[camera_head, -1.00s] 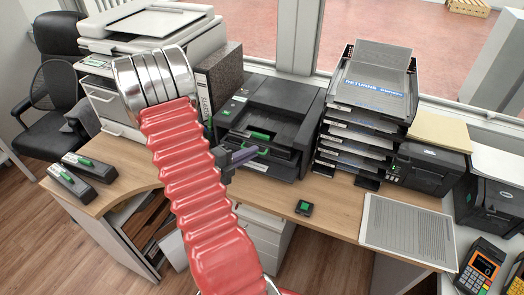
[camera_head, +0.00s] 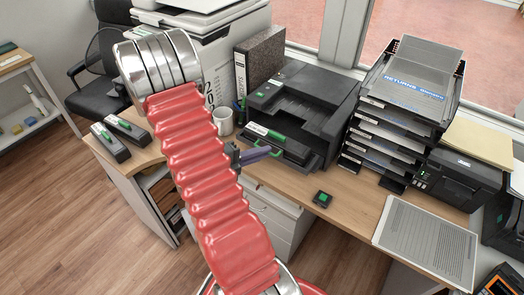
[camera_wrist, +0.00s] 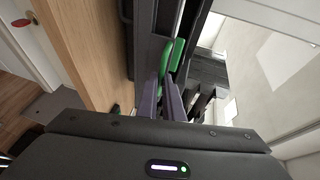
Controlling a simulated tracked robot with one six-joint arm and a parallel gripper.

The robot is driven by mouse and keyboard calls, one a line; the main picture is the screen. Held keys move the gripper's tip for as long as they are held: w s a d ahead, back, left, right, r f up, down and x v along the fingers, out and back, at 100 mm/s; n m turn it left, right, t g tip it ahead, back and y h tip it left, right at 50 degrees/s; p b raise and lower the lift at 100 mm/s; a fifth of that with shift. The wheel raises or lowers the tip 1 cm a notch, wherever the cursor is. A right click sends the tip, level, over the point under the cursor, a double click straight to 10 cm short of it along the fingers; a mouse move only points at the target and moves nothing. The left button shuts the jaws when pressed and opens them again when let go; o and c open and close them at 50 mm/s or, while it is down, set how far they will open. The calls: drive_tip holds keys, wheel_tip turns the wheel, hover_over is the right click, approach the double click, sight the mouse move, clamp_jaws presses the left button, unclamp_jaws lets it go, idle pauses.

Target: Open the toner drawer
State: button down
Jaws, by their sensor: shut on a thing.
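The black printer (camera_head: 312,88) stands on the wooden desk against the window side. Its toner drawer (camera_head: 295,155) sticks out of the front, with a green-and-white toner cartridge (camera_head: 266,132) lying in it. My gripper (camera_head: 276,152) is at the drawer's front. In the wrist view its two purple fingers (camera_wrist: 168,88) are closed at the green handle (camera_wrist: 174,58). The gripper is shut on the handle. My red arm sleeve hides part of the desk and cabinet in the head view.
Two black cartridges with green grips (camera_head: 110,142) lie on the left desk end. A white mug (camera_head: 223,120) and binder (camera_head: 259,62) stand left of the printer. Right are a paper-tray stack (camera_head: 402,105) and small label printer (camera_head: 455,178). A small black-green item (camera_head: 322,199) lies near the front edge.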

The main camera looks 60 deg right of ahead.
drive_tip(key=shift+w+f, duration=0.1)
drive_tip(key=shift+f, duration=0.05)
drive_tip(key=c, duration=1.9)
unclamp_jaws()
drive_tip(key=v, duration=1.3)
drive_tip(key=shift+w+a, duration=0.1)
drive_tip(key=shift+a, duration=0.2)
